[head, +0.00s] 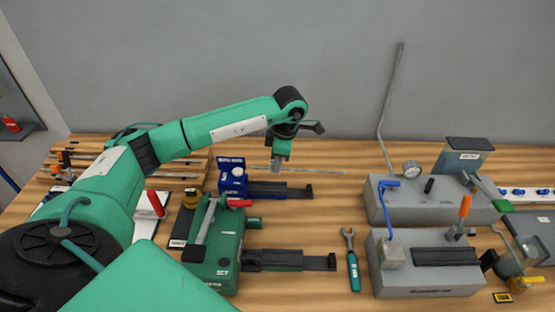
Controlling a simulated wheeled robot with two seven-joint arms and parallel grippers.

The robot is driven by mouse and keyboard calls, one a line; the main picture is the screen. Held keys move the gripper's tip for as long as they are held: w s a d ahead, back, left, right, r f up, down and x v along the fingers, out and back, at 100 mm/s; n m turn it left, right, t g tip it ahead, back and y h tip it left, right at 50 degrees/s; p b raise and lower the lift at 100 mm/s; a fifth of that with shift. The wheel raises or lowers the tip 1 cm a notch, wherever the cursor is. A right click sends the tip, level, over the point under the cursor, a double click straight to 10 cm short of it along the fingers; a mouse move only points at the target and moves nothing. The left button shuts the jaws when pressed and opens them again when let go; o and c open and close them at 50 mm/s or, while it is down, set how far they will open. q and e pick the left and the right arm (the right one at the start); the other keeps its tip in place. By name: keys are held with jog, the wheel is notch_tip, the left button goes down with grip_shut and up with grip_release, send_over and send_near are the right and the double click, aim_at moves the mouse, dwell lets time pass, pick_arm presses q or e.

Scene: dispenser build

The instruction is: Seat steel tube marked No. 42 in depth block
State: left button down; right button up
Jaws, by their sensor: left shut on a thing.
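My left gripper (281,150) hangs pointing down at the end of the green arm, above the back middle of the bench. It is shut on a short grey piece that looks like the steel tube (276,166). The tube points down, and no number can be read on it. A blue block (232,180) with a white label on top stands left of and below the gripper. It may be the depth block, but its lettering is too small to be sure. The tube shows apart from it, to its right. My right gripper is not in view.
A green device (222,258) with a lever stands front left, near a dark rail (290,260). A wrench (351,262) lies at front middle. Grey machines (428,200) with a gauge fill the right. Bare wood shows between the blue block and the grey machines.

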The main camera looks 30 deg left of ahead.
pick_arm(q)
jog(key=shift+a+n, duration=0.2)
jog(key=shift+n, duration=0.1)
jog(key=shift+f+b, duration=0.3)
jog(key=shift+f, duration=0.1)
jog(key=shift+f+b, duration=0.35)
jog(key=shift+f, duration=0.4)
jog(key=shift+f+b, duration=0.4)
jog(key=shift+f, duration=0.65)
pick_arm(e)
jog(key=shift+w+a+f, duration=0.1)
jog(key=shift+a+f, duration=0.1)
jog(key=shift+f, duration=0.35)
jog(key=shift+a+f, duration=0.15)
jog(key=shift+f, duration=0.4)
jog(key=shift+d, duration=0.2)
pick_arm(q)
jog(key=shift+f+b, duration=0.25)
jog(key=shift+b, duration=0.05)
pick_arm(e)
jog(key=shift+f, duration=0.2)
pick_arm(q)
jog(key=shift+f+b, duration=0.55)
jog(key=shift+f, duration=0.2)
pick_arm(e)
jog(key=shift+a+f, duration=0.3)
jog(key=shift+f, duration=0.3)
